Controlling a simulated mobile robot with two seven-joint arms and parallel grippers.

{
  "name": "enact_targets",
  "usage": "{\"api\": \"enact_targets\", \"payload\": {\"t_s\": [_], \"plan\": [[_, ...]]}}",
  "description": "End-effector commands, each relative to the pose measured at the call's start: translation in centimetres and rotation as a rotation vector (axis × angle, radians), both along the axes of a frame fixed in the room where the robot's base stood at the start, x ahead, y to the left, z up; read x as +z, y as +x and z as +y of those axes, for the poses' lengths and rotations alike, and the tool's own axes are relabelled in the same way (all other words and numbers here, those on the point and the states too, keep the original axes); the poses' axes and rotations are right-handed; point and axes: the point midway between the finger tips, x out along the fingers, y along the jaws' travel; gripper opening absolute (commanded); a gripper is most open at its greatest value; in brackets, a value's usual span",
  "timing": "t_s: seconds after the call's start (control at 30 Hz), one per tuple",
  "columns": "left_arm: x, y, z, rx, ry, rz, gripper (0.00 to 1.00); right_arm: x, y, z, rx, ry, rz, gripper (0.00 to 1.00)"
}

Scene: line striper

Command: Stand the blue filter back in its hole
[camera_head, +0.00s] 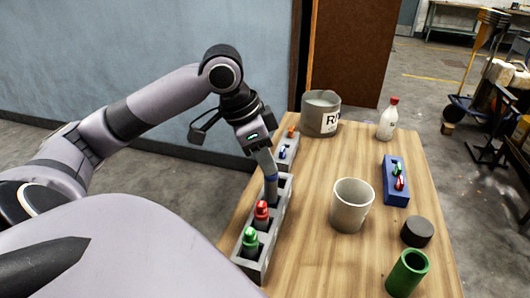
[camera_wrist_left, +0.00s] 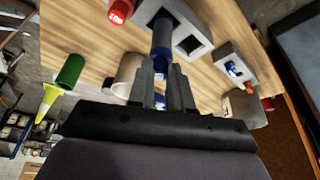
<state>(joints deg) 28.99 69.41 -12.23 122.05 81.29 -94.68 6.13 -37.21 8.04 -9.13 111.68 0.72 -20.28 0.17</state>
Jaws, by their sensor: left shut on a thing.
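My left gripper (camera_head: 268,170) is shut on the blue filter (camera_head: 271,188) and points down over the grey rack (camera_head: 262,262). In the left wrist view the gripper (camera_wrist_left: 166,88) has the blue filter (camera_wrist_left: 162,42) upright between its fingers. A red-capped filter (camera_head: 262,211) and a green-capped filter (camera_head: 250,238) stand in the rack's nearer holes. My right gripper is not in view.
A smaller grey holder (camera_head: 291,143) with blue and orange pieces stands just behind the rack. A grey bucket (camera_head: 320,115), white bottle (camera_head: 387,122), pale cup (camera_head: 351,207), blue block (camera_head: 396,193), dark cylinder (camera_head: 417,232) and green tube (camera_head: 407,274) stand on the wooden table (camera_head: 320,262).

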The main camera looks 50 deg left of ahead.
Motion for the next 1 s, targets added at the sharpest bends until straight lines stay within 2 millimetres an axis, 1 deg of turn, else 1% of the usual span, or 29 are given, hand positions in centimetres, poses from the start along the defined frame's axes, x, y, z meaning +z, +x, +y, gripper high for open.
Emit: {"api": "enact_targets", "payload": {"t_s": [1.0], "plan": [[-2.6, 0.0, 0.0, -0.001, 0.001, -0.001, 0.00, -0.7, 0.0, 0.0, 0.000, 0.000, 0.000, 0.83]]}}
